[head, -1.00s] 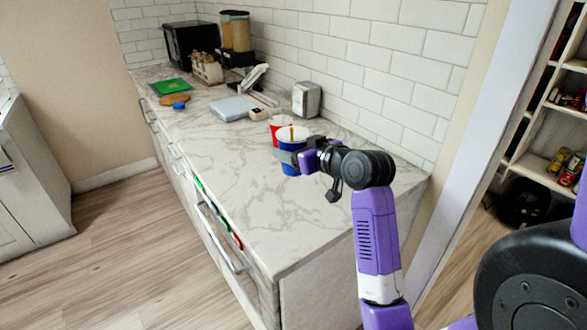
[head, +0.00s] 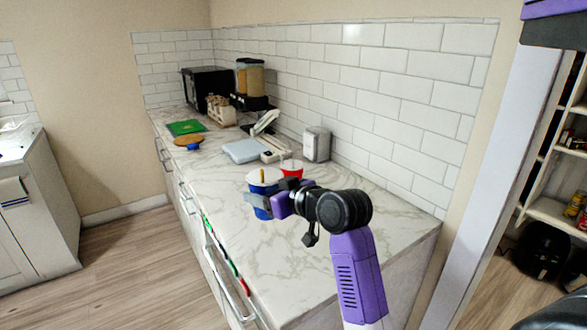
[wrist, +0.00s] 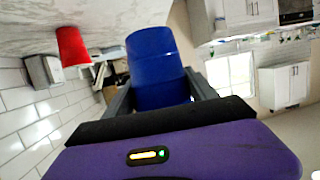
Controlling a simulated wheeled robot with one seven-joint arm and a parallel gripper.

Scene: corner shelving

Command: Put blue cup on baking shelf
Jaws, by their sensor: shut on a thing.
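The blue cup (head: 262,197) is held at the front side of the marble counter, and it also shows between the fingers in the wrist view (wrist: 158,72). In the head view its rim is white and something yellowish shows inside. My gripper (head: 263,198) is shut on the cup's side. The wrist view is upside down, so the cup's tilt is hard to judge there. I cannot tell from the head view whether the cup touches the counter. No shelf is named as the baking shelf; a shelving unit (head: 548,213) stands at the far right, partly cut off.
A red cup (head: 291,168) stands just behind the blue cup. A napkin dispenser (head: 316,145), a pale scale-like box (head: 243,151), a green board (head: 186,127) and a microwave (head: 204,88) are on the counter. A white post (head: 491,170) separates counter and shelving. The floor at left is clear.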

